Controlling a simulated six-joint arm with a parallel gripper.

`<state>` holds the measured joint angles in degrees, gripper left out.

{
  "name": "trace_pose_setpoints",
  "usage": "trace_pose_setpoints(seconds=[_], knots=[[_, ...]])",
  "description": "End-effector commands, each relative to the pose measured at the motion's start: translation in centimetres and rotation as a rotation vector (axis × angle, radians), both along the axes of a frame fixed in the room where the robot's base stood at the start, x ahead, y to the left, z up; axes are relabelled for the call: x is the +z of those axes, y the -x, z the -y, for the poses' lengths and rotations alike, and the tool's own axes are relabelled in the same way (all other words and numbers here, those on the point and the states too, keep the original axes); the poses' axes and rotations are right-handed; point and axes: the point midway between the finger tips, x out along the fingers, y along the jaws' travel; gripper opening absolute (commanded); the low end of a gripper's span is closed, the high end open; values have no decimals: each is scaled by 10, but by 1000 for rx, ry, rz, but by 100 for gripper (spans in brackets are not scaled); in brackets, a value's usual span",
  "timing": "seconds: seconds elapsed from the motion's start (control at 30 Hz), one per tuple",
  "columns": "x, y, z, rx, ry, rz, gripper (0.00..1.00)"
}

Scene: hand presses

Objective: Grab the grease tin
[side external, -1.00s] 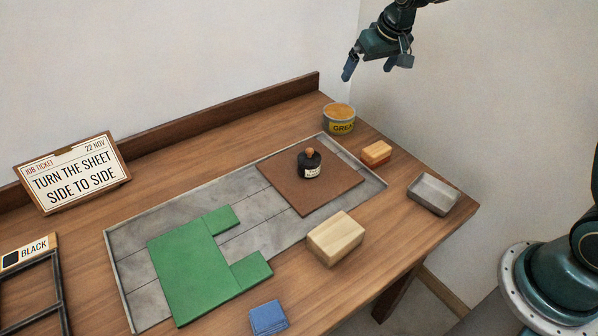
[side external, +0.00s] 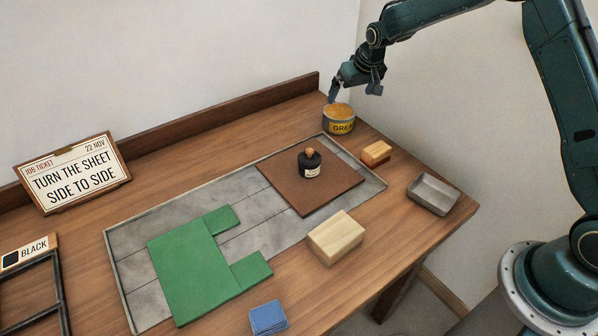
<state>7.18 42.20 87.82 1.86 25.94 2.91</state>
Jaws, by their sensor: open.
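The grease tin (side external: 339,121) is a short round tin with a yellow label and an orange-yellow top. It stands upright at the far right corner of the bench, near the back ledge. My gripper (side external: 353,94) is open and empty, just above the tin, with its fingers pointing down. The left finger overlaps the tin's back rim in the picture. I cannot tell whether it touches the tin.
A small orange-brown block (side external: 376,153) sits right of the tin. A dark bottle (side external: 309,163) stands on a brown sheet (side external: 330,197) in front. A metal tray (side external: 433,194) and wooden block (side external: 336,237) lie nearer. The back ledge (side external: 220,115) rises behind.

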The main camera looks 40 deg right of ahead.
Motion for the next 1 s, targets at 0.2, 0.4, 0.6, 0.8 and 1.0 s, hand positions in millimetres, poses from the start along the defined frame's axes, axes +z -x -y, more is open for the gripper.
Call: trace_pose_setpoints(seconds=[0.2,0.4,0.6,0.8,1.0], knots=[[-26,-11,2,0,0,-2,100],[-49,-22,4,0,0,0,100],[-64,-29,6,0,0,0,100],[-68,-30,6,0,0,1,100],[-70,-32,6,0,0,0,100]])
